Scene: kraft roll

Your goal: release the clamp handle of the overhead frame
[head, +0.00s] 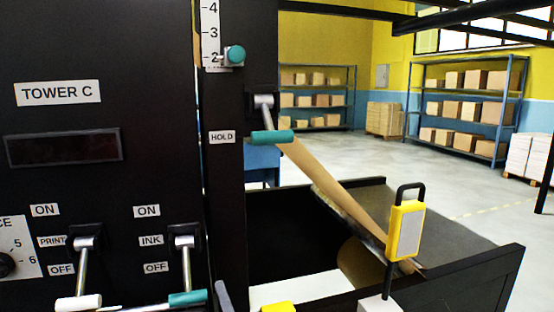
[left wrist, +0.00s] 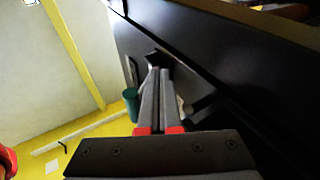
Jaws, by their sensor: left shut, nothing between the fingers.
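The clamp handle (head: 271,137) by the HOLD label is a metal lever with a teal grip, hanging down from a pivot on the black upright (head: 225,160) in the head view. My left gripper (head: 222,296) shows only as a grey tip at the bottom edge, below and left of this handle and apart from it. In the left wrist view my left gripper (left wrist: 159,74) is shut and empty, pointing at a dark panel. A teal grip (left wrist: 131,104) stands just left of its fingers there; I cannot tell which lever it belongs to. My right gripper is not in view.
The TOWER C panel (head: 60,180) fills the left, with PRINT (head: 82,270) and INK (head: 186,265) levers. A teal knob (head: 235,55) sits beside a scale. Shelves (head: 462,105) stand far back.

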